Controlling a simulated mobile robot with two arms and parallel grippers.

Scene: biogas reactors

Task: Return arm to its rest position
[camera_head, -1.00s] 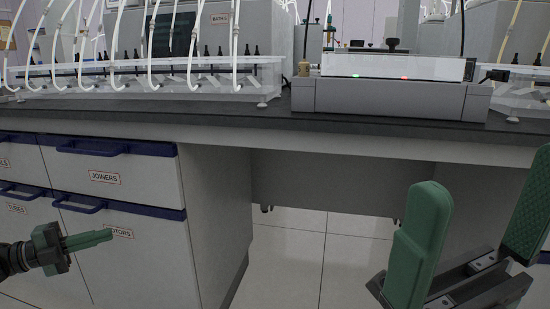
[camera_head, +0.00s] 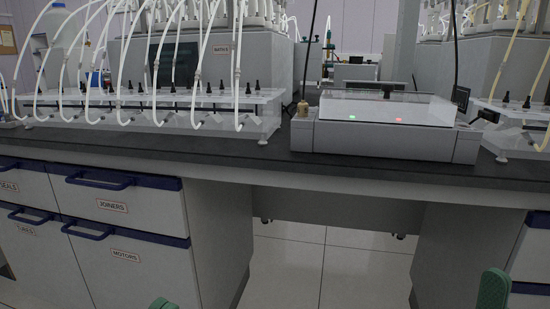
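A green fingertip of my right gripper (camera_head: 493,290) pokes up at the bottom edge, right of centre, in front of the bench. A smaller green tip at the bottom left, apparently of my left gripper (camera_head: 163,304), only just shows. The rest of both grippers and both arms is below the picture. I cannot see whether either is open or shut, and no held object shows.
The dark bench top (camera_head: 285,163) crosses the view. On it stand a grey device (camera_head: 385,138) with green and red lights and a clear tube rack (camera_head: 150,97). Drawers with blue handles (camera_head: 100,180) are at left. Below the bench is an open knee space (camera_head: 290,262).

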